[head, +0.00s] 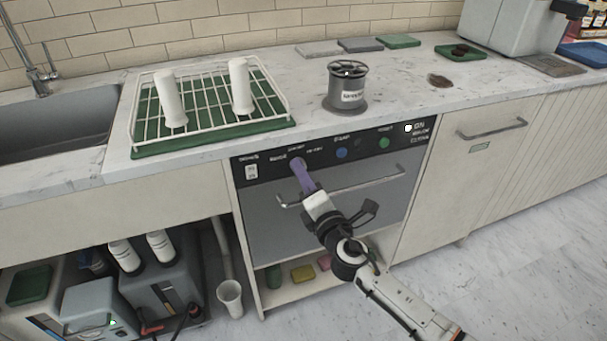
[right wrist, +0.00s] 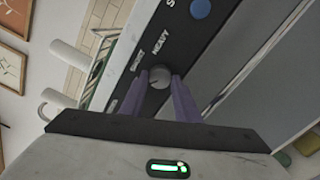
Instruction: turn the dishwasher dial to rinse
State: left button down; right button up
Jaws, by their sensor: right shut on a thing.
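The dishwasher's black control panel (head: 335,147) runs below the countertop edge. My right gripper (head: 300,164) reaches the panel's left part with its purple fingers. In the right wrist view, the round grey dial (right wrist: 159,76) sits between the two fingertips, one on each side, and my right gripper (right wrist: 160,82) is shut on it. A label reading HEAVY shows beside the dial, with another blurred label near it. The dial's pointer setting cannot be read clearly. In the head view the fingers mostly hide the dial. My left gripper is not in view.
A bar handle (head: 345,186) crosses the dishwasher door below the panel. Blue (head: 341,153) and green (head: 384,143) buttons lie right of the dial. A white dish rack (head: 282,100) and a grey canister (head: 346,90) stand on the counter above.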

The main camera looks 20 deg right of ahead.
jog(key=shift+n, duration=0.3)
dwell(0.4)
jog(key=o, duration=1)
jog(key=shift+o, duration=0.2)
jog(key=s, duration=1)
jog(key=shift+s+d, duration=0.15)
jog(key=shift+d, duration=0.05)
